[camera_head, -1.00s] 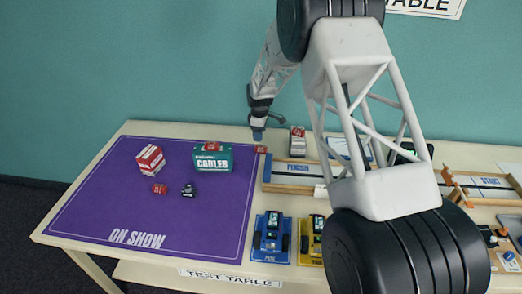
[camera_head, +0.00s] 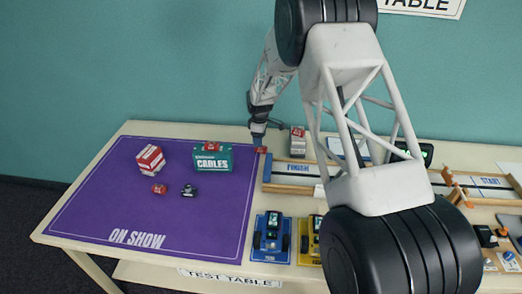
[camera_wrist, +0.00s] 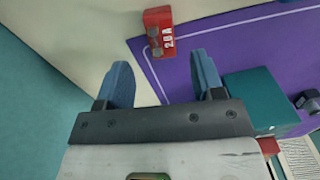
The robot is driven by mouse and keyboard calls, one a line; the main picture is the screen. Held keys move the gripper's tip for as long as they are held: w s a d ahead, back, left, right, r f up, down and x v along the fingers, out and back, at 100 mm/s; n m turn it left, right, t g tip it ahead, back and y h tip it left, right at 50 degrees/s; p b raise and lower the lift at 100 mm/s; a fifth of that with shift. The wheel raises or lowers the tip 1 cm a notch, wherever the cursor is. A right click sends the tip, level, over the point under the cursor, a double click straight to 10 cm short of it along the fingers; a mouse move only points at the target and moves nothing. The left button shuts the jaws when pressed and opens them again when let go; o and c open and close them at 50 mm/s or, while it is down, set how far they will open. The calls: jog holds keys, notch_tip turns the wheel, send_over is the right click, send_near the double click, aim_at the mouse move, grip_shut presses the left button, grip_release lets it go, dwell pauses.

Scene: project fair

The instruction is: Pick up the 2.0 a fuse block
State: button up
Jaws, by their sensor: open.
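The 2.0 A fuse block (camera_wrist: 160,32) is a small red block with white "2.0 A" lettering in the wrist view. In the head view a small red block (camera_head: 262,149) at the mat's back right corner appears to be the same one. My gripper (camera_wrist: 162,72) is open and empty, its two blue fingers spread apart, with the block beyond them. In the head view my gripper (camera_head: 258,138) hangs just above and behind the block.
On the purple mat (camera_head: 110,210) stand a green cables box (camera_head: 228,168) with a red block on top, a striped box (camera_head: 150,158), another red block (camera_head: 159,188) and a small dark item (camera_head: 189,190). A grey box (camera_head: 298,143) and a wooden track (camera_head: 285,178) lie right of my gripper.

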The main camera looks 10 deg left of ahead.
jog(key=shift+s+a+f, duration=0.1)
jog(key=shift+s+f, duration=0.05)
jog(key=shift+f, duration=2.3)
jog(key=c, duration=1)
jog(key=shift+r, duration=0.1)
notch_tip(320, 180, up, 10)
